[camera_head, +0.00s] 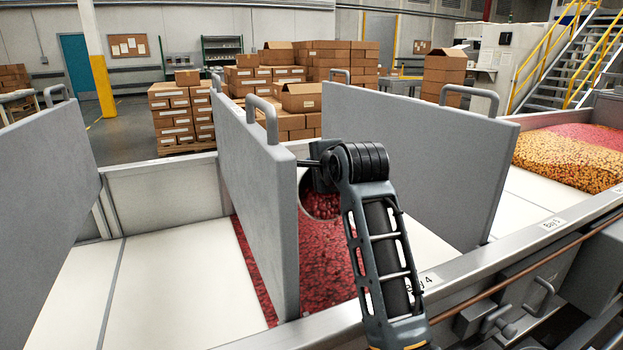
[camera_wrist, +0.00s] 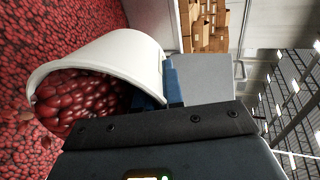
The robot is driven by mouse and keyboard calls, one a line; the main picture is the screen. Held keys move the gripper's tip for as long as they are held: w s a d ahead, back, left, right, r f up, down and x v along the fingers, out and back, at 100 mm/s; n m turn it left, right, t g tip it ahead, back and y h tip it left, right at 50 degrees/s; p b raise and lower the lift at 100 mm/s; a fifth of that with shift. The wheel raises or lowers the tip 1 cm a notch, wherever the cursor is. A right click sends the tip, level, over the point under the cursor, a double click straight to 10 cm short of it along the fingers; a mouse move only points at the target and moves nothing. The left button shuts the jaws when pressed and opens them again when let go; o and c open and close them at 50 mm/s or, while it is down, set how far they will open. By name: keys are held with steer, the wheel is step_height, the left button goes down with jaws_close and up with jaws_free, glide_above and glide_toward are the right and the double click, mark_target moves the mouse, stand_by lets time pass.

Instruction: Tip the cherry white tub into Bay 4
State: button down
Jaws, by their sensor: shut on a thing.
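My gripper (camera_head: 320,172) is shut on the white tub (camera_wrist: 112,52), with a blue finger pad (camera_wrist: 170,84) against its wall. The tub is tilted, its open mouth turned to the left in the wrist view, and dark red cherry candies (camera_wrist: 78,100) fill much of it. In the head view its mouth shows red candies (camera_head: 322,206), while my gripper and arm hide part of it. The tub is over Bay 4 (camera_head: 430,232), whose label is partly covered by my arm. Loose red candies (camera_head: 322,262) lie below, in the bay's left part.
Grey divider panels with handles stand left (camera_head: 262,195) and right (camera_head: 410,150) of Bay 4. Red candies also show along the left panel's far side. Bay 5 (camera_head: 525,190) holds orange and red candies farther right. A metal front rail (camera_head: 490,255) runs along the bays.

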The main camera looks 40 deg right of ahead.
steer(key=shift+s+a+f+t+h+b, duration=0.2)
steer(key=shift+s+t+b, duration=0.35)
steer(key=shift+b, duration=0.7)
steer(key=shift+s+a+f+t+h+b, duration=0.2)
steer(key=shift+s+t+b, duration=0.3)
steer(key=shift+b, duration=0.7)
steer(key=shift+s+t+b, duration=0.15)
steer(key=shift+t+b, duration=0.1)
steer(key=shift+b, duration=0.4)
steer(key=shift+a+r, duration=0.1)
steer(key=shift+r, duration=0.05)
steer(key=shift+s, duration=0.1)
steer(key=shift+s+a+t+b, duration=0.15)
steer(key=shift+s+t+b, duration=0.25)
steer(key=shift+b, duration=0.55)
steer(key=shift+h+b, duration=0.3)
steer(key=shift+b, duration=0.1)
steer(key=shift+s+a+r+t, duration=0.15)
steer(key=shift+r+t, duration=0.1)
steer(key=shift+t, duration=0.15)
steer(key=shift+f, duration=0.1)
